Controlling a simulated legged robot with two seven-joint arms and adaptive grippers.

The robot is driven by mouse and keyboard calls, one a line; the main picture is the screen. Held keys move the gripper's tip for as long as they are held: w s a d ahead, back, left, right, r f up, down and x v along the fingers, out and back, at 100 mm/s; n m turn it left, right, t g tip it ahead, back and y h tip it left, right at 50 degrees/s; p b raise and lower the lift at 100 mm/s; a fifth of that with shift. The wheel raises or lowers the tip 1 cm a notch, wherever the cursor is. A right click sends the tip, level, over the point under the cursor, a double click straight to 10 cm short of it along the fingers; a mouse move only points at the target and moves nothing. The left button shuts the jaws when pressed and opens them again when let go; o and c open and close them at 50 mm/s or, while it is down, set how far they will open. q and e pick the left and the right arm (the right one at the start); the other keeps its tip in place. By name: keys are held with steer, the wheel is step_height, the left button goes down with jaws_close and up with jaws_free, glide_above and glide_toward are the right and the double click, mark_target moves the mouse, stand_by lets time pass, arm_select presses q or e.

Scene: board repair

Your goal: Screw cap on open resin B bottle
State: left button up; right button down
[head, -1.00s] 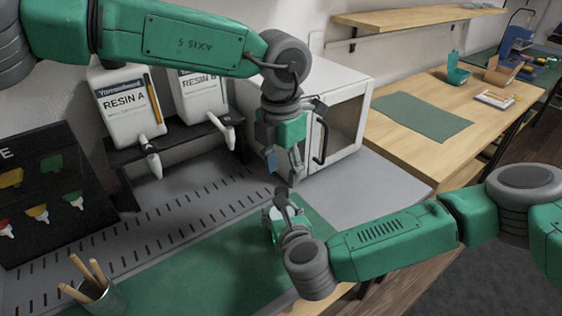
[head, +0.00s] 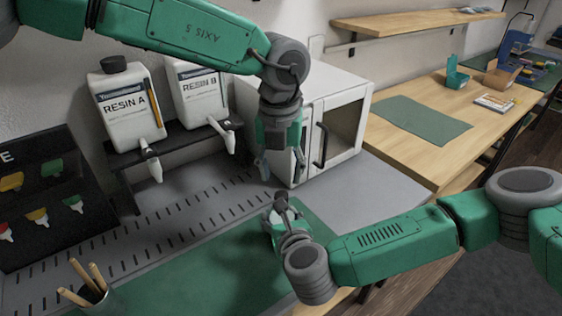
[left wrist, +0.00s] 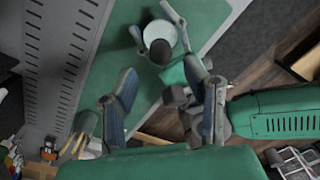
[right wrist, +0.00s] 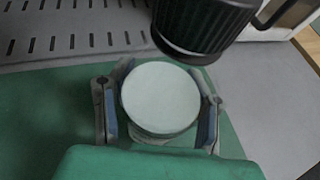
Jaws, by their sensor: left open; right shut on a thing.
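The resin B bottle (head: 199,97) stands on the rear rack; my left arm hides its top. My left gripper (head: 279,165) is open, pointing down above the mat in front of the white cabinet. Its spread fingers (left wrist: 167,97) show in the left wrist view. My right gripper (head: 279,214) is shut on a white round thing (right wrist: 160,98), seen from above over the green mat. A black ribbed, cap-like thing (right wrist: 200,27) shows above it in the right wrist view. It shows as a dark round (left wrist: 160,52) overlapping the white one in the left wrist view. Whether they touch is unclear.
The resin A bottle (head: 127,108) with a black cap stands beside resin B. The white cabinet (head: 312,118) is close behind my left gripper. A cup with wooden sticks (head: 97,294) stands at the front left. The green mat (head: 185,275) has free room.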

mark_target(282, 194)
arm_select(q)
step_height(282, 194, down, 6)
steer(key=shift+r, duration=0.1)
stand_by(0.4)
jaws_close()
steer(key=m, duration=0.4)
steer(key=shift+d, duration=0.1)
steer(key=m, duration=0.5)
steer(key=shift+m, duration=0.4)
